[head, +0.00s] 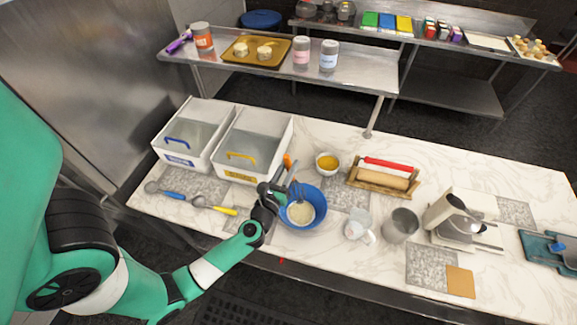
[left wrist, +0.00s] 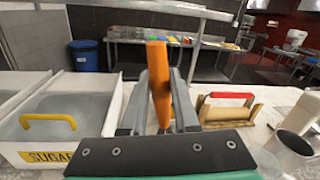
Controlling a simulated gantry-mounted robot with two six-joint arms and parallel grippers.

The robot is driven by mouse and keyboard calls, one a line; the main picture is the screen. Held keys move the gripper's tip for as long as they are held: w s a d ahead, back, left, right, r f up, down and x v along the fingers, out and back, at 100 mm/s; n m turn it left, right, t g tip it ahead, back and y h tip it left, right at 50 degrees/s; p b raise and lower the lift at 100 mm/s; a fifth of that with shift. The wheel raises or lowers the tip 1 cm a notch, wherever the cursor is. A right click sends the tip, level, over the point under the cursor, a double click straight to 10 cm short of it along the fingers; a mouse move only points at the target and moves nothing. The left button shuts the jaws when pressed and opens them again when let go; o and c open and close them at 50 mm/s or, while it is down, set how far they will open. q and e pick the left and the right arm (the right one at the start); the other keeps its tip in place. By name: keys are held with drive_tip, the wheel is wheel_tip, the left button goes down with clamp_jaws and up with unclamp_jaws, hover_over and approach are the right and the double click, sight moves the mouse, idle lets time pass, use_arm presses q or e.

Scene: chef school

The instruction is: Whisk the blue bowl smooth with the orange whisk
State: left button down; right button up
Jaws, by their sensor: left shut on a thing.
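The blue bowl (head: 318,211) stands on the marble counter in the head view, with pale batter (head: 300,213) in its bottom. The orange whisk (head: 287,161) has its handle pointing up, and its wires (head: 299,191) reach down into the bowl. My left gripper (head: 280,188) is at the bowl's left rim, shut on the whisk handle. In the left wrist view the orange handle (left wrist: 157,75) stands nearly upright between the two fingers. The bowl is out of sight in the left wrist view. My right gripper does not show.
A small bowl of yellow contents (head: 328,162), a rolling pin on a rack (head: 383,180), a glass jug (head: 358,225), a metal pot (head: 401,225) and a mixer (head: 462,218) stand right.

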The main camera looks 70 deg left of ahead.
sight(289, 158)
use_arm(q)
drive_tip(key=shift+r+p, duration=2.45)
drive_tip(key=shift+r, duration=0.2)
drive_tip(key=shift+f, duration=0.1)
drive_tip(key=shift+d, duration=0.1)
